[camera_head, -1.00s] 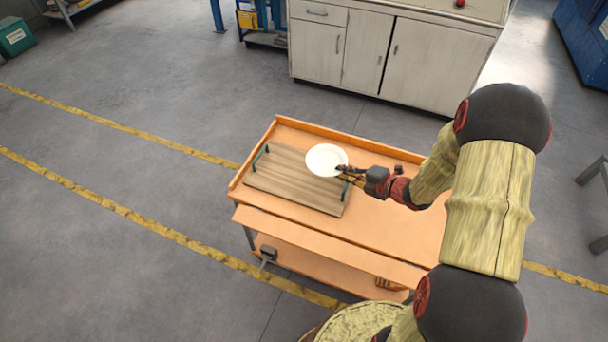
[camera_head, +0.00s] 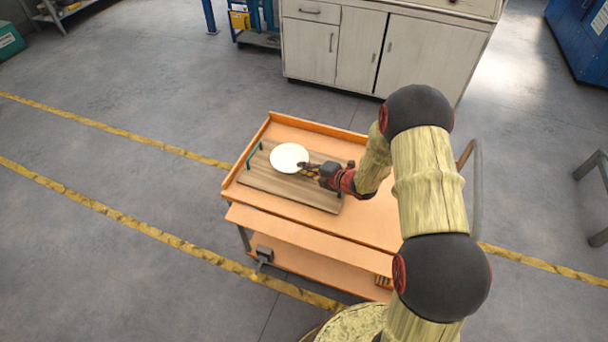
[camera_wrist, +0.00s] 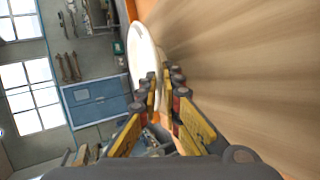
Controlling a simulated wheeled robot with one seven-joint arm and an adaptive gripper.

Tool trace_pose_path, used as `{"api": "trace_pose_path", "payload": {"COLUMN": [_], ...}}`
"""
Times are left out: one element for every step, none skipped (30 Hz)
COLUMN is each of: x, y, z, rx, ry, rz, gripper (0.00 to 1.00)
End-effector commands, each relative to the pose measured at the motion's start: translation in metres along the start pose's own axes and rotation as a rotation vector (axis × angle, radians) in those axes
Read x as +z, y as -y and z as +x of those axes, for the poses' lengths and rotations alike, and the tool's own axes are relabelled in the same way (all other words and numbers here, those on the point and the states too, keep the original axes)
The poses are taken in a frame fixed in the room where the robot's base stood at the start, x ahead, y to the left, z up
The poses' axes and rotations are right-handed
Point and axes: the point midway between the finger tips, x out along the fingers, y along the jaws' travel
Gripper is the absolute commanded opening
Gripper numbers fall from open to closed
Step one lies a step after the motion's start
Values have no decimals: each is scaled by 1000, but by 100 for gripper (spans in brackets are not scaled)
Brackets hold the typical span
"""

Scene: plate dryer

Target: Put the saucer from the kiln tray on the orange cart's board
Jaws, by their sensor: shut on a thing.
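The white saucer (camera_head: 290,157) is held level at the tip of my gripper (camera_head: 309,167), over the wooden board (camera_head: 292,190). My gripper is shut on the saucer's right edge. In the wrist view, the saucer (camera_wrist: 147,62) shows edge-on between my gripper's fingertips (camera_wrist: 161,84). The board has green handles at its ends and lies on the left part of the orange cart (camera_head: 375,219). The saucer is close to the board, but I cannot tell whether they touch. The kiln tray is not recognisable in these views.
A white cabinet (camera_head: 350,50) stands behind the cart. A blue container (camera_head: 580,45) is at the far right. The cart's top right of the board is bare. Yellow lines mark the open grey floor at left.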

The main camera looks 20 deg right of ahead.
Motion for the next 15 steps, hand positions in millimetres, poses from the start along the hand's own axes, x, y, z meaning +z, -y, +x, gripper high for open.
{"api": "trace_pose_path", "payload": {"x": [-2, -2, -1, -1, -1, -1, -1, 0, 0, 0, 0, -1, -1, -1, -1], "y": [10, 15, 21, 24, 27, 29, 30, 29, 28, 28, 28, 28, 28, 28, 29], "z": [6, 8, 10, 12, 14, 15, 15, 15, 14, 14, 14, 14, 14, 14, 14], "rx": [-2, -3, -3, -3, -3, -2, -1, -1, 0, 0, -1, -1, -1, -1, -1], "ry": [-3, -2, -2, -2, -2, -1, -1, -1, -1, -1, -1, -1, -1, -1, -1], "rz": [2, 2, 3, 2, 2, 1, 0, 0, 0, 0, 0, 0, 0, 0, 0], "gripper": [0, 0, 0, 0, 0, 0, 0, 0, 0, 0, 0, 0, 0, 0, 0]}}
